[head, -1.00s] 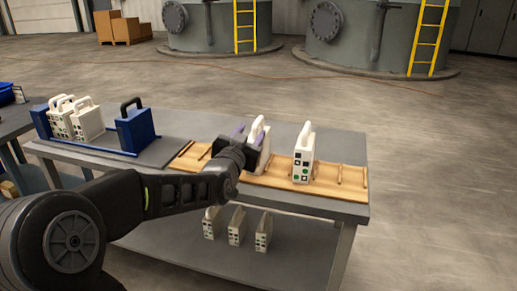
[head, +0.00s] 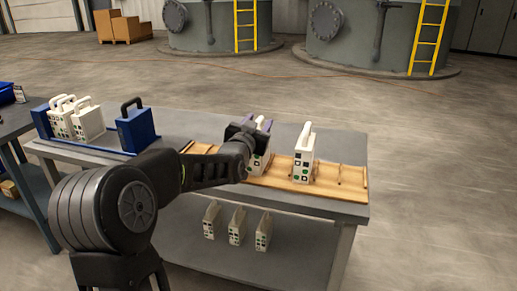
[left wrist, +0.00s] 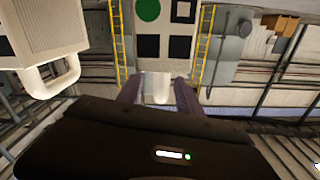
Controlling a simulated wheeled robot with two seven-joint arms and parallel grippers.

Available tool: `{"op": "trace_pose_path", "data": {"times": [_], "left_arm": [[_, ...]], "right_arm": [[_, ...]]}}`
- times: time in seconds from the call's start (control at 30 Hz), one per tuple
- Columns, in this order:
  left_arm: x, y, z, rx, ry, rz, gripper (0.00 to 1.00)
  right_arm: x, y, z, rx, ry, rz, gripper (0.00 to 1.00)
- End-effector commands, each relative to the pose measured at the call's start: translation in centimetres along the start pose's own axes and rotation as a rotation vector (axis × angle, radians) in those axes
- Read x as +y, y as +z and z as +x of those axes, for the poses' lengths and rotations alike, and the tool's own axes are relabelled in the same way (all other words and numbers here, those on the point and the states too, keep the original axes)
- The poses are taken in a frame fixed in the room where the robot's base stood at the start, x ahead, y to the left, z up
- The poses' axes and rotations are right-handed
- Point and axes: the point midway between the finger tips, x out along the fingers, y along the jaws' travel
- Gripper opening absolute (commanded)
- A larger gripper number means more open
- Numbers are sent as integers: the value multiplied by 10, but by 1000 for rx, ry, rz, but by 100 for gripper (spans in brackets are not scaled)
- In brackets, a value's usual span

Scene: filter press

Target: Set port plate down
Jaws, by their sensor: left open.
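A white port plate (head: 260,163) with dark and green squares stands upright on the wooden rack (head: 225,150). My left gripper (head: 262,125) is at its top and hides its handle in the head view. In the left wrist view, the purple fingers (left wrist: 160,92) are open, with the plate's white handle (left wrist: 161,88) between them and gaps on both sides. My right gripper is not in view.
A blue holder (head: 137,130) with several white plates (head: 82,120) stands at the table's left. Three more plates (head: 237,225) stand on the lower shelf. The grey tabletop (head: 335,143) behind the rack is clear.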

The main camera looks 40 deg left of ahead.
Motion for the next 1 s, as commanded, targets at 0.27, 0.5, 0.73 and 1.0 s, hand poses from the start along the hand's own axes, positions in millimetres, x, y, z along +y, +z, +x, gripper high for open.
{"op": "trace_pose_path", "data": {"times": [0.27,0.5,0.73,1.0], "left_arm": [[0,0,0,0,0,0,42],[0,0,0,0,0,0,42],[0,0,0,0,0,0,29],[0,0,0,0,0,0,7]], "right_arm": [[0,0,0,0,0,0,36],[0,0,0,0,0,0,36],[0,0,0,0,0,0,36],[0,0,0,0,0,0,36]]}}
